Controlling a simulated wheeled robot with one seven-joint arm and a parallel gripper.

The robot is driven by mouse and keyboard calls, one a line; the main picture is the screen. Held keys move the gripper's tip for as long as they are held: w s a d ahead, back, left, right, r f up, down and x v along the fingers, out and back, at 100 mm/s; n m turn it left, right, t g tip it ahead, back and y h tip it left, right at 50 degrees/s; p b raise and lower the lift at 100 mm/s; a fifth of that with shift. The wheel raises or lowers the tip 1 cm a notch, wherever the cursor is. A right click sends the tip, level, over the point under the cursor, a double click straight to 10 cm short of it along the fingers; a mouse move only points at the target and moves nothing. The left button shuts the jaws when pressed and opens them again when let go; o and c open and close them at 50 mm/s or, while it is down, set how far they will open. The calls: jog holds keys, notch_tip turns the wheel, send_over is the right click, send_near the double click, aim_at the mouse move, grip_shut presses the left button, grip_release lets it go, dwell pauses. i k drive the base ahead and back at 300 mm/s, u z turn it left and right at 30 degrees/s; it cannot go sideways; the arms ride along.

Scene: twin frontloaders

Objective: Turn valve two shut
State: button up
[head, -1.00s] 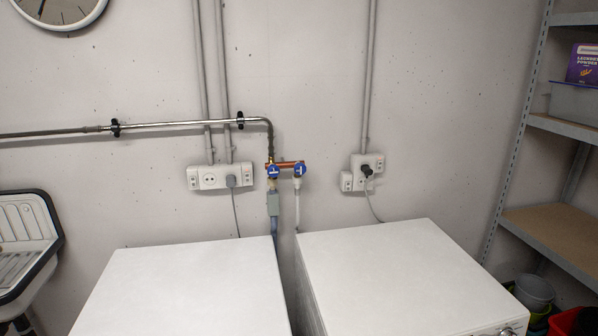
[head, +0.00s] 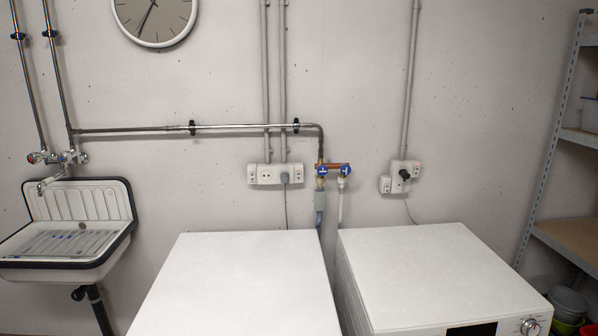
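Two blue-handled valves sit side by side on a short copper manifold (head: 331,165) on the wall, above the gap between two white machines. The left valve (head: 321,171) has a grey box and hose below it. The right valve (head: 345,170) has a pale hose running down. Both handles carry a white mark, too small here to read. I cannot tell from a label which one is valve two. My gripper is not in view.
The left machine (head: 240,280) and right machine (head: 440,270) stand below the valves with clear tops. A sink (head: 75,235) is at left, shelving (head: 570,236) at right. Sockets (head: 275,174) and (head: 399,176) flank the valves.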

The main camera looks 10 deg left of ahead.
aim_at(346, 169)
jog(key=u, duration=0.45)
jog(key=i, duration=1)
jog(key=z, duration=0.05)
jog(key=k, duration=0.5)
jog(key=u, duration=1.2)
jog(key=i, duration=0.5)
jog(key=z, duration=1.05)
